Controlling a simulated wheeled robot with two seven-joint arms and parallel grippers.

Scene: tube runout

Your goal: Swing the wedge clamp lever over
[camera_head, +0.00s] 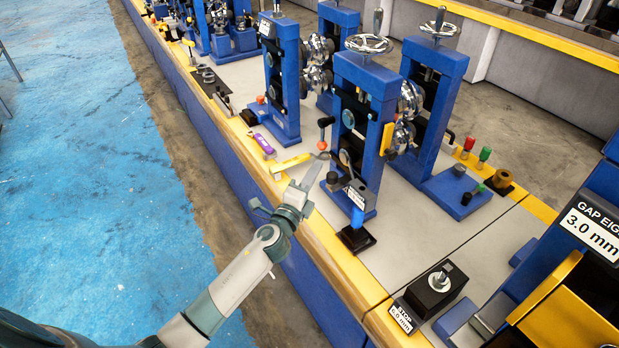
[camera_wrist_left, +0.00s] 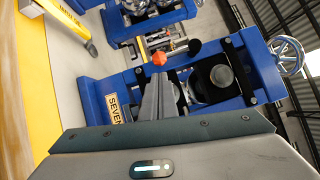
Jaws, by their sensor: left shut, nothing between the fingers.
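In the left wrist view the orange knob (camera_wrist_left: 159,57) shows just beyond my fingertips. My left gripper (camera_head: 319,164) is shut and empty, its tips below the knob in the head view. In the left wrist view the fingers (camera_wrist_left: 158,85) lie together and point toward the knob; I cannot tell whether they touch the lever. The wedge clamp itself is partly hidden behind the fingers. My right gripper is not in view.
A label plate reading SEVEN (camera_wrist_left: 114,108) is on the stand. A yellow bar (camera_head: 291,163) lies on the bench left of my gripper. A black STOP block (camera_head: 436,288) stands nearer on the bench. Another blue stand (camera_head: 281,75) is farther back.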

